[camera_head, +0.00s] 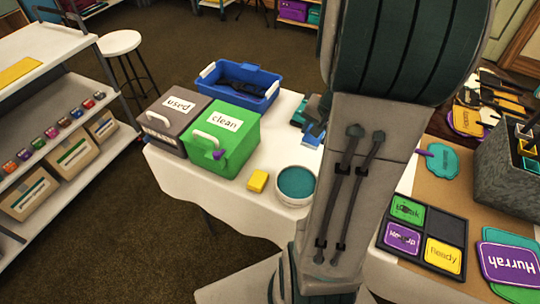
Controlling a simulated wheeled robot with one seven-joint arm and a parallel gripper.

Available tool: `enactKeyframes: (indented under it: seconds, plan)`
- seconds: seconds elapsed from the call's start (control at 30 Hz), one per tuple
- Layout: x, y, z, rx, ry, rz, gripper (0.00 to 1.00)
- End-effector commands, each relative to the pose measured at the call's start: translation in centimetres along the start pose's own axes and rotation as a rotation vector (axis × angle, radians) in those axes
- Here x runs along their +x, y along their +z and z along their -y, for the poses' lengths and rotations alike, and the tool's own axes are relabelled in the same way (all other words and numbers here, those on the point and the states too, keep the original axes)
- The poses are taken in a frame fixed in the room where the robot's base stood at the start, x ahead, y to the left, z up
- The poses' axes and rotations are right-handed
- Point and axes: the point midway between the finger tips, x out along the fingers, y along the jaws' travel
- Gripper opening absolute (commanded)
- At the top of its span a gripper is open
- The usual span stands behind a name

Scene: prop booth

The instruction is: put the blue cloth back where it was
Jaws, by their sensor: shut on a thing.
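My arm crosses the middle of the view and hides much of the white table (286,152). Part of my gripper (316,112) shows just left of the arm, over the table. A small blue patch, which looks like the blue cloth (312,138), shows directly below it, and the gripper is shut on it. The rest of the cloth and the fingertips are hidden behind my arm. A grey box marked "used" (160,135) and a green box marked "clean" (238,145) stand side by side, left of the gripper. Both look closed.
A blue crate (262,97) with dark items stands behind the boxes. A yellow block (258,181) and a round white tub with teal contents (296,184) are in front. A sign tray (448,231) lies right. Shelves (60,110) and a stool (120,43) stand left.

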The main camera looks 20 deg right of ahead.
Motion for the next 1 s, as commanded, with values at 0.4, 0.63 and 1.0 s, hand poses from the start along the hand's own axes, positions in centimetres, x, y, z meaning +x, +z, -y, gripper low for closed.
enactKeyframes:
  seconds: [0.4, 0.63, 1.0]
  plan:
    - [5.1, 0.8, -1.4, -0.003, 0.008, 0.002, 0.09]
    - [6.9, 0.9, 0.1, -0.005, 0.011, 0.006, 0.09]
    - [13.6, 1.2, 6.5, -0.006, 0.011, 0.005, 0.09]
